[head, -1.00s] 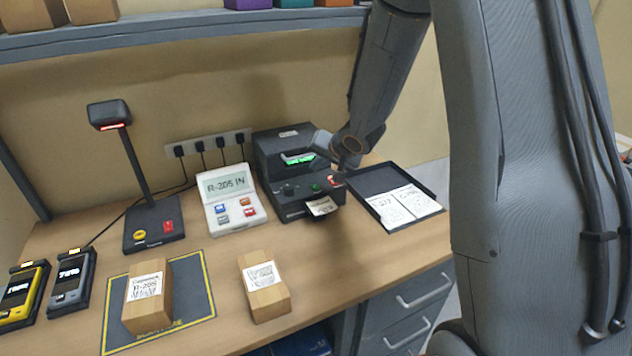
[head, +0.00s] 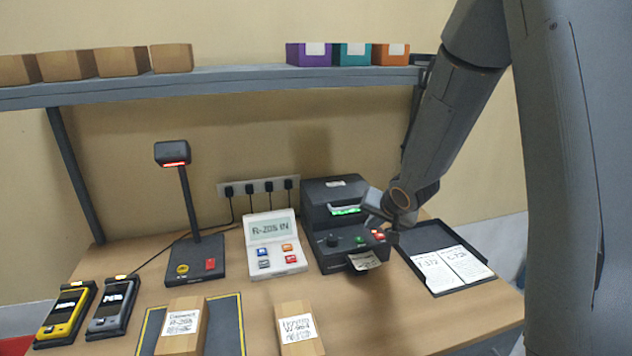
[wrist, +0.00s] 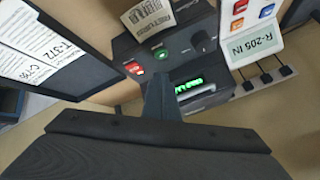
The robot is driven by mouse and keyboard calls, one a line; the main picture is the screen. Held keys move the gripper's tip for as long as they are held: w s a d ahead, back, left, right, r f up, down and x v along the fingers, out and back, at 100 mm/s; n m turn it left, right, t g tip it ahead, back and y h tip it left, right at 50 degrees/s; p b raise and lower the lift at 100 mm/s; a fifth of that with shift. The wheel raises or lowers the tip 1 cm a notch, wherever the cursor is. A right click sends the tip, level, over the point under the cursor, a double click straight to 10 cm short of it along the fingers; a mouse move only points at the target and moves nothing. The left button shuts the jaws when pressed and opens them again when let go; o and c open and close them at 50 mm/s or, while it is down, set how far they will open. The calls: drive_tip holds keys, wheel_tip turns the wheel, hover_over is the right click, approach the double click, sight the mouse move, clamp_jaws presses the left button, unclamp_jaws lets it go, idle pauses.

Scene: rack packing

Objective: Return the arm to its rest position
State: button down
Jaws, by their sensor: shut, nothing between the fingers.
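My gripper (head: 388,222) is at the front right of the black label printer (head: 325,222), close to its red button; I cannot tell whether it touches. My arm comes down to it from the upper right in the head view. In the wrist view my gripper (wrist: 162,95) shows as a dark narrow shape in front of the printer (wrist: 205,62), with nothing held. The printer has a lit green display, and a printed label (head: 364,261) sticks out of its front slot.
A black tray (head: 440,289) with two label sheets lies right of the printer. Left are a display unit (head: 273,243), a scanner stand (head: 195,258) and two handhelds (head: 66,311). Two boxes stand at the front, one on a mat (head: 228,325). A shelf (head: 230,80) with boxes runs above.

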drive_tip(key=s+a+f+n+g+b, duration=0.1)
drive_tip(key=s+f+n+g+b, duration=0.1)
drive_tip(key=s, duration=1)
drive_tip(key=s+a+f+n+g+h+b, duration=0.1)
drive_tip(key=s+f+g+b, duration=0.3)
drive_tip(key=s, duration=0.9)
drive_tip(key=shift+s+n+g+b, duration=0.3)
drive_tip(key=shift+n+b, duration=0.15)
drive_tip(key=shift+n, duration=0.45)
